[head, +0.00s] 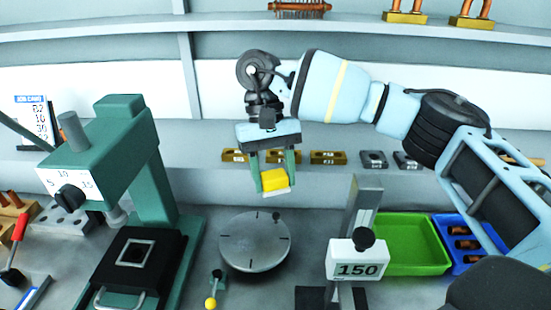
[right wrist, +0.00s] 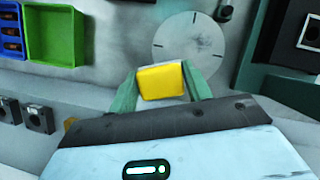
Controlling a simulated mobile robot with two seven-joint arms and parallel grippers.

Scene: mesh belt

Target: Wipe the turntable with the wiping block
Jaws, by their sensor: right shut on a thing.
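The wiping block (head: 274,181) is yellow with a pale underside. My right gripper (head: 275,180) is shut on it and holds it in the air behind and above the turntable. In the right wrist view the yellow block (right wrist: 161,81) sits between the green fingers of the right gripper (right wrist: 163,88). The turntable (head: 255,243) is a round grey disc with dark tick marks, and it carries some dark smudges. It also shows in the right wrist view (right wrist: 190,45), beyond the block and apart from it. My left gripper is not in view.
A green press (head: 135,150) stands left of the turntable. A height gauge marked 150 (head: 357,260) stands close on its right. A small lever with a yellow knob (head: 211,303) is in front. A green tray (head: 410,245) and a blue bin (head: 460,262) lie further right.

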